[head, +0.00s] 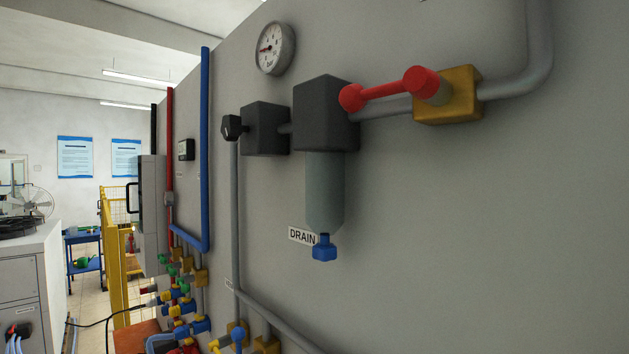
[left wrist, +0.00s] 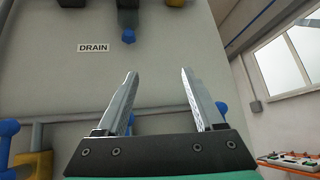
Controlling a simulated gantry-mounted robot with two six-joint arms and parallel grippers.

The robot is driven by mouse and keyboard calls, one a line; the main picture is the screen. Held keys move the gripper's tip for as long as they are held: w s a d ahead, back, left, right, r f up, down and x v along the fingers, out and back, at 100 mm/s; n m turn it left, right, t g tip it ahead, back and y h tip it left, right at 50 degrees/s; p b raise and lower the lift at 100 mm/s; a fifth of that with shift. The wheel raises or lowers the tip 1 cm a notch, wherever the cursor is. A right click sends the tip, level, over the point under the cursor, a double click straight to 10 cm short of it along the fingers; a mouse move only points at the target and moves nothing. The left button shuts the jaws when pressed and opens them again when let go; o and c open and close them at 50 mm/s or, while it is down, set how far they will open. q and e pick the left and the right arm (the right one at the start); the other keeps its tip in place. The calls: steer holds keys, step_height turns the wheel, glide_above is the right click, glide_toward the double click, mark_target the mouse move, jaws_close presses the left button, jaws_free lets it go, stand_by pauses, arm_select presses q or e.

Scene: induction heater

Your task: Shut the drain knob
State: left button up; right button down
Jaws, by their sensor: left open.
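The drain knob (head: 324,247) is a small blue knob under the clear bowl (head: 325,190) of the filter unit on the grey wall panel. A DRAIN label (head: 302,236) is just left of it. In the left wrist view the knob (left wrist: 128,36) is at the top, right of the DRAIN label (left wrist: 93,48). My left gripper (left wrist: 156,74) is open and empty, its fingers pointing up toward the panel. The knob lies beyond the fingertips, slightly left of their middle, and is not between them. Neither gripper shows in the head view.
A red-handled valve (head: 433,90) on a yellow body and a pressure gauge (head: 275,48) are on the panel above. A grey pipe (head: 275,319) runs below the knob, with several blue and yellow valves at lower left.

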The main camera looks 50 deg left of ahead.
mark_target(319, 259)
arm_select(q)
steer(key=a+r+n+y+p, duration=0.3)
steer(key=a+r+y+p, duration=0.2)
steer(key=p+x, duration=0.5)
steer(key=x, duration=0.5)
steer(key=shift+d+r, duration=0.2)
steer(key=shift+r, duration=0.15)
steer(key=shift+w+r, duration=0.25)
steer(key=shift+w, duration=0.05)
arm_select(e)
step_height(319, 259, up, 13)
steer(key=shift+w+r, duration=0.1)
arm_select(q)
jaws_close()
